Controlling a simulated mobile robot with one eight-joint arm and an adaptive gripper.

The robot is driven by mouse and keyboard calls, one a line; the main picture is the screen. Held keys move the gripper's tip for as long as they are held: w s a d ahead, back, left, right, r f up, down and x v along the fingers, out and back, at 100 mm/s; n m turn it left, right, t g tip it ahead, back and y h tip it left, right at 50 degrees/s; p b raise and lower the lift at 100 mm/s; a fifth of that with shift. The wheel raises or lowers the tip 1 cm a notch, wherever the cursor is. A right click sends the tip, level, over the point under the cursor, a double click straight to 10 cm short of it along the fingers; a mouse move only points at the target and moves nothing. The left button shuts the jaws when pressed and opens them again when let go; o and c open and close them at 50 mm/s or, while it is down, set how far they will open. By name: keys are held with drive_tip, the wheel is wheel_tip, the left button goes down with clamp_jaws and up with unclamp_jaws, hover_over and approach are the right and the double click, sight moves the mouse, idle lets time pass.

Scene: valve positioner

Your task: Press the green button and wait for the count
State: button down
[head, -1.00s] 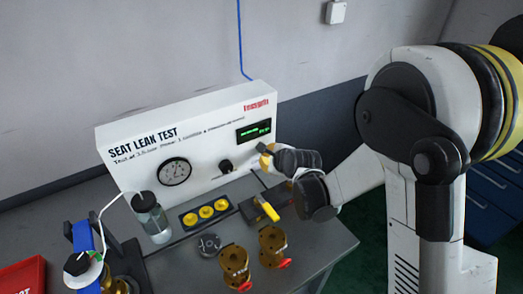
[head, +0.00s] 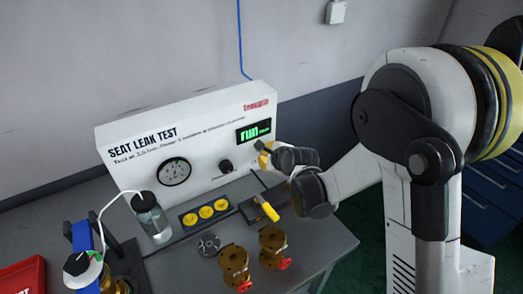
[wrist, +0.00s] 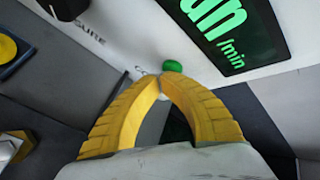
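The white seat leak test panel (head: 130,160) stands at the back of the bench. Its display (head: 254,131) reads "run" in large green letters. The display also shows in the wrist view (wrist: 232,30), partly cut off. The green button (wrist: 172,66) is on the panel below the display. My gripper (head: 263,155) is at the panel's lower right and hides the button in the head view. In the wrist view my gripper's yellow fingers (wrist: 162,84) are closed together, tips right at the button. I cannot tell whether they are touching or pressing it.
A gauge (head: 174,171) and a black knob (head: 226,166) are on the panel. A clear bottle (head: 151,218), a tray of yellow discs (head: 205,212), a yellow-handled part (head: 268,209) and brass valves (head: 272,246) stand on the bench. A red tray (head: 22,280) is at the left.

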drive_tip(key=shift+s, duration=0.1)
drive_tip(key=shift+s+d, duration=0.5)
drive_tip(key=shift+s, duration=0.15)
drive_tip(key=shift+s+d+b, duration=0.35)
drive_tip(key=shift+s+d, duration=0.35)
drive_tip(key=shift+s, duration=0.35)
drive_tip(key=shift+s+d+b, duration=0.3)
drive_tip(key=shift+s+d, duration=0.4)
drive_tip(key=shift+s, duration=0.35)
drive_tip(key=s+d+r+n+g+h, duration=0.1)
drive_tip(key=s+d+r+n, duration=0.5)
drive_tip(key=s, duration=0.6)
drive_tip(key=s+d+r+n+g+h, duration=0.1)
drive_tip(key=s+d+r+n+h, duration=0.2)
drive_tip(key=s+d+r+n, duration=0.3)
drive_tip(key=s+d+n, duration=0.5)
drive_tip(key=s+n, duration=0.2)
drive_tip(key=shift+s+g+h, duration=0.2)
drive_tip(key=shift+g+h, duration=0.1)
